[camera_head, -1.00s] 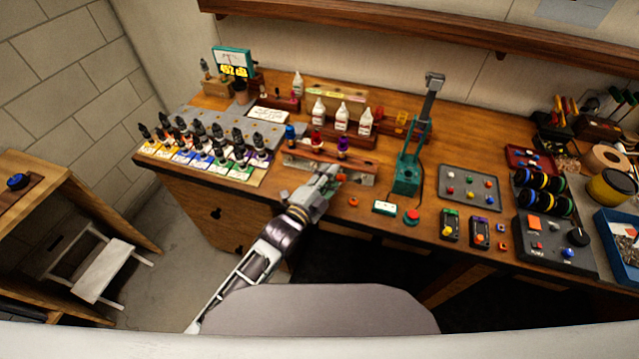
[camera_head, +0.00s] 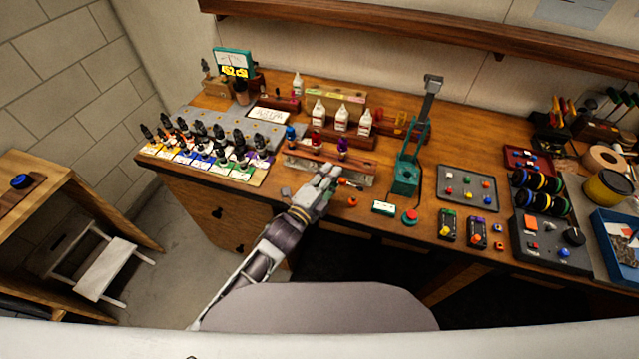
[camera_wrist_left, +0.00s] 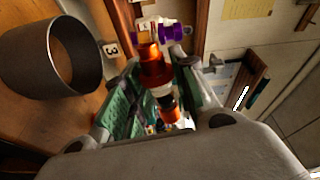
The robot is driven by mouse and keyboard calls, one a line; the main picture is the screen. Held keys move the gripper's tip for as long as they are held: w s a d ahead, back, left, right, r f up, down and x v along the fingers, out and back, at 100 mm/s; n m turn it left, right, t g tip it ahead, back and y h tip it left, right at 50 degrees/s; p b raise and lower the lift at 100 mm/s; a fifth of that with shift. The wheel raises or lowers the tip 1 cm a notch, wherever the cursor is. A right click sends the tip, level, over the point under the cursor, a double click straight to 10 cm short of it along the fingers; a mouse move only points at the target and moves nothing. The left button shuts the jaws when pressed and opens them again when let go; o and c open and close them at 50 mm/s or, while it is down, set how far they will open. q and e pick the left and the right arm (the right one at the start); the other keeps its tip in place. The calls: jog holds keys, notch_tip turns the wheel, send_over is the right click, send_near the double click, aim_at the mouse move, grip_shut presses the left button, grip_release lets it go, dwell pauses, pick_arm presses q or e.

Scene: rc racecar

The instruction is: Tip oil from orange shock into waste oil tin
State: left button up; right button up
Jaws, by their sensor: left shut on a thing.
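My left gripper (camera_head: 332,178) is at the bench's front edge, in front of the shock rack (camera_head: 311,150). In the left wrist view, it (camera_wrist_left: 155,100) is shut on the orange shock (camera_wrist_left: 156,68), with the orange body showing between its green-lined fingers. In the head view, only a small orange end (camera_head: 347,183) shows beside the fingertips. A dark grey open cylinder (camera_wrist_left: 50,62) lies to the left of the shock in the wrist view, apart from it. It looks like a tin; its inside contents are not visible. My right gripper is out of view.
A purple shock (camera_head: 342,145) stands in the rack and shows in the wrist view (camera_wrist_left: 173,32). White bottles (camera_head: 341,119) stand behind. A green press (camera_head: 406,178) stands to the right. A dark cup (camera_head: 241,93) is at the back left.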

pick_arm(q)
jog(key=shift+r+m, duration=0.15)
jog(key=shift+m, duration=0.45)
jog(key=shift+m, duration=0.7)
jog(key=shift+p, duration=0.4)
jog(key=shift+r, duration=0.15)
jog(key=shift+r+m+p, duration=0.4)
jog(key=shift+r+m, duration=0.05)
jog(key=shift+m, duration=0.55)
jog(key=shift+a+r+m+p, duration=0.15)
jog(key=shift+r+m+p, duration=0.2)
jog(key=shift+m, duration=0.75)
jog(key=shift+w+r, duration=0.1)
